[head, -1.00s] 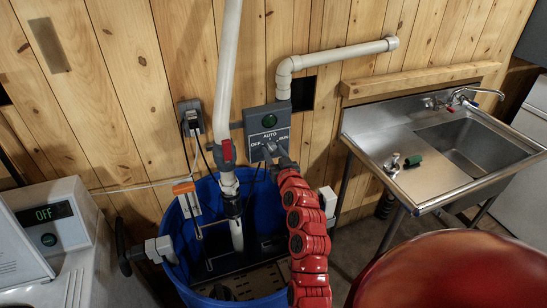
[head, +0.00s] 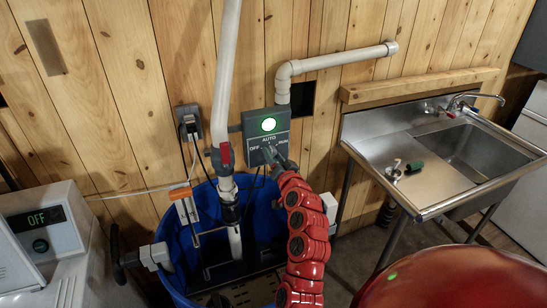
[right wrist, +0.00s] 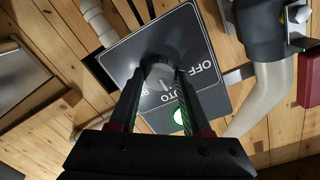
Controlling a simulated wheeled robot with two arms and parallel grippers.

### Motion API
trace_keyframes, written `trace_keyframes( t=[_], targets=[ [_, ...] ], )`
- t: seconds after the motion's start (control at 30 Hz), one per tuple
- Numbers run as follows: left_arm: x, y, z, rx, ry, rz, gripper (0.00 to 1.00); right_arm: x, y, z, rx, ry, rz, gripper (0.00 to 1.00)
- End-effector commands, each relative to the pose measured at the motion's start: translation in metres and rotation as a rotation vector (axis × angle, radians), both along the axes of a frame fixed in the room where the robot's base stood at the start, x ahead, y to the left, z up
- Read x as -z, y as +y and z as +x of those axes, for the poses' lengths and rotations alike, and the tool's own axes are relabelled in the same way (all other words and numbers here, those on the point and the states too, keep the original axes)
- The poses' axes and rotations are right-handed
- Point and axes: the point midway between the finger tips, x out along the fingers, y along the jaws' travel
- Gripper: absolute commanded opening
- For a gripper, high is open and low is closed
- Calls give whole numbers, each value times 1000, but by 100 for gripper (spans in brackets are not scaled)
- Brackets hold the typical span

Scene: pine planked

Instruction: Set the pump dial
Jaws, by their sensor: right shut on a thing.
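The pump panel (head: 254,146) is a grey box on the wall, marked OFF, AUTO and RUN. In the head view my right gripper (head: 275,157) reaches the panel from below and covers most of the dial. Which label the dial points to cannot be told. My left gripper is not in view.
A blue barrel (head: 180,268) stands under the panel with a white pipe (head: 227,60) rising from it. A steel sink (head: 472,150) is at right. A red rounded surface (head: 450,280) fills the lower right. A white machine (head: 45,235) reading OFF is at left.

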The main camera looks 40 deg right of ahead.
Motion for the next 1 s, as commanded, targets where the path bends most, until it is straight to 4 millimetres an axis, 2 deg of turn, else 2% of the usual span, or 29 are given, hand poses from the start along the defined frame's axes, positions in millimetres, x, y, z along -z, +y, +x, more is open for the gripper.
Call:
trace_keyframes(
  t=[0.3,0.33,0.5,0.83,1.0],
  targets=[
    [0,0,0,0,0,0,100,2,0,0,-1,4,1,0],
    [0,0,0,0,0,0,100,2,0,0,-1,4,1,50],
    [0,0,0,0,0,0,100,1,0,0,0,3,0,78],
    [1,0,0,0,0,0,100,1,0,-2,1,1,-1,78],
    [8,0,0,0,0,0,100,1,4,-15,2,-2,-2,78]
  ],
)
